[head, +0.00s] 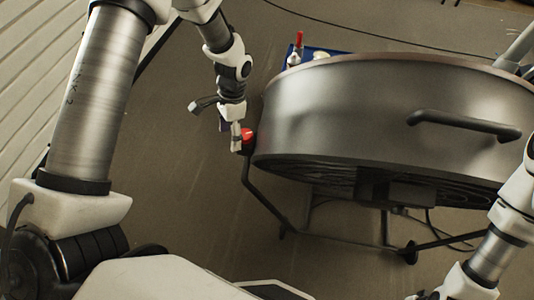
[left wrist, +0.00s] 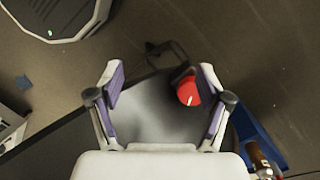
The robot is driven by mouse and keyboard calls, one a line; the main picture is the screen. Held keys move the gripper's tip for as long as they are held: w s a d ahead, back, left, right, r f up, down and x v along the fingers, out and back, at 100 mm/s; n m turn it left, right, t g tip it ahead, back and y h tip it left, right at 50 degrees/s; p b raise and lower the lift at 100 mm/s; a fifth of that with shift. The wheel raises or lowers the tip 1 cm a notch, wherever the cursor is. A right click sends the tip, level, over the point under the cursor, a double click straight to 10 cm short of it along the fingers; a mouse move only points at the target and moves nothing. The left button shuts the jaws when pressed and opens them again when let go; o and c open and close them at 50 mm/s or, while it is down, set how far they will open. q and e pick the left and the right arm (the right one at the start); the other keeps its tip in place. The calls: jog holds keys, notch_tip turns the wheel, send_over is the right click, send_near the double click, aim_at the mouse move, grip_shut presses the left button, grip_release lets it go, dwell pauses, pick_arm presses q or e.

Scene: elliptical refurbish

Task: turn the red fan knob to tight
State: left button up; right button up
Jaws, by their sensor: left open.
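The red fan knob (head: 248,135) sits at the left edge of the large grey drum fan (head: 335,110) in the head view. My left gripper (head: 237,147) is right at the knob there and covers part of it. In the left wrist view the knob (left wrist: 188,92) shows a white mark on its face. It lies between the open fingers of my left gripper (left wrist: 160,85), closer to the right finger. I cannot tell whether that finger touches it. The right gripper is out of view; only part of my right arm shows at the right edge.
The fan has a black handle (head: 463,125) and stands on a dark tube frame (head: 265,205). A blue tray (head: 320,53) with a red-topped item (head: 299,40) is behind the fan. It also shows in the left wrist view (left wrist: 250,128). The floor left of the fan is clear.

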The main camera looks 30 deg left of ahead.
aim_at(244, 134)
pick_arm(q)
jog(key=w+t+b, duration=0.1)
jog(key=w+b, duration=0.1)
jog(key=w+t+b, duration=0.1)
jog(key=w, duration=0.2)
jog(key=w+b, duration=0.2)
jog(key=shift+w+f+t+b, duration=0.25)
jog(key=shift+w+t+b, duration=0.05)
jog(key=shift+t, duration=0.1)
jog(key=shift+a+r, duration=0.1)
jog(key=shift+a, duration=0.1)
jog(key=shift+s+f, duration=0.1)
jog(key=shift+f, duration=0.2)
notch_tip(244, 134, down, 7)
jog(key=shift+d+r+b, duration=0.1)
jog(key=shift+r+b, duration=0.05)
jog(key=shift+b, duration=0.45)
jog(key=c, duration=1.2)
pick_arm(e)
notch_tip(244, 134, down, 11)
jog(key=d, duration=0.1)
